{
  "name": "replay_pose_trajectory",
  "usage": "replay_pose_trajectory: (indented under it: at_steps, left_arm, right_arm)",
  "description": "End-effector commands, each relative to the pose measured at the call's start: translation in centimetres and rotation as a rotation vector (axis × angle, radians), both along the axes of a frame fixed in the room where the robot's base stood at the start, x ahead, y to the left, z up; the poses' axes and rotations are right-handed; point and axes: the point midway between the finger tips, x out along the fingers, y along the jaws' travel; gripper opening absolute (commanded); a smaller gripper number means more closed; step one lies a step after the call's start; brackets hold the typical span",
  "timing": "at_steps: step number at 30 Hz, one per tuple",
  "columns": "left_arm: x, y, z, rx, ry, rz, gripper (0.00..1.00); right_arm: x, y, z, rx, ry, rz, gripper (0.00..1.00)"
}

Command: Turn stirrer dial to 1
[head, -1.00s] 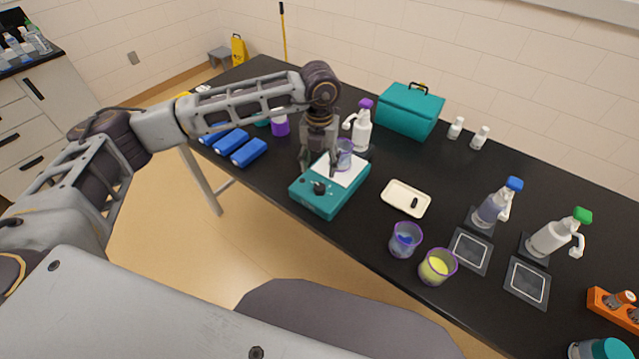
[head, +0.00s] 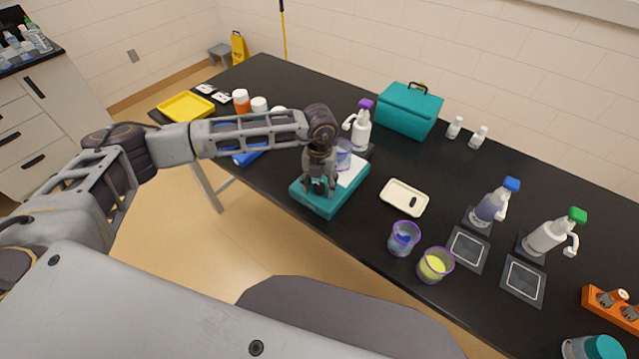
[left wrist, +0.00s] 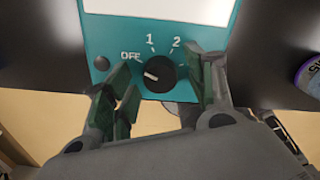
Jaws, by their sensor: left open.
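The teal stirrer (head: 343,197) stands near the table's front edge with a white top plate. A clear purple-rimmed beaker (head: 343,154) stands on the plate. In the left wrist view the black dial (left wrist: 159,74) sits on the teal front panel (left wrist: 212,38), marked OFF, 1 and 2. Its white pointer line points left, near the OFF side. My left gripper (head: 319,190) is over the dial and hides it in the head view. In the left wrist view its open fingers (left wrist: 165,92) stand on both sides of the dial, with gaps. My right gripper is not in view.
A cream tray (head: 391,203) with a small dark piece lies right of the stirrer. Two purple-rimmed beakers, one blue (head: 404,238) and one yellow (head: 435,265), stand near the front edge. A purple-topped spray bottle (head: 361,131) stands behind the stirrer.

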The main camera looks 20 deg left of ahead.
Motion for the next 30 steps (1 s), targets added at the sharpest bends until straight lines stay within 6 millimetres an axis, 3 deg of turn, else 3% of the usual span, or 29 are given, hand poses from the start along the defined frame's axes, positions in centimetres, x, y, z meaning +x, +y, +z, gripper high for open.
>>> replay_pose_trajectory:
  at_steps: [5, 16, 30]
  left_arm:
    - [0.00, 0.00, -0.01, 0.000, 0.000, 0.000, 0.55]
    - [0.02, 0.01, 0.01, 0.000, 0.000, 0.001, 0.08]
    - [0.08, 0.00, -0.08, -0.001, -0.002, -0.057, 0.08]
  right_arm:
    - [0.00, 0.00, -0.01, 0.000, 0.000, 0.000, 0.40]
    - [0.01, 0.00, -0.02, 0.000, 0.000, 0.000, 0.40]
    - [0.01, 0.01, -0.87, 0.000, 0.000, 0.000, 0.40]
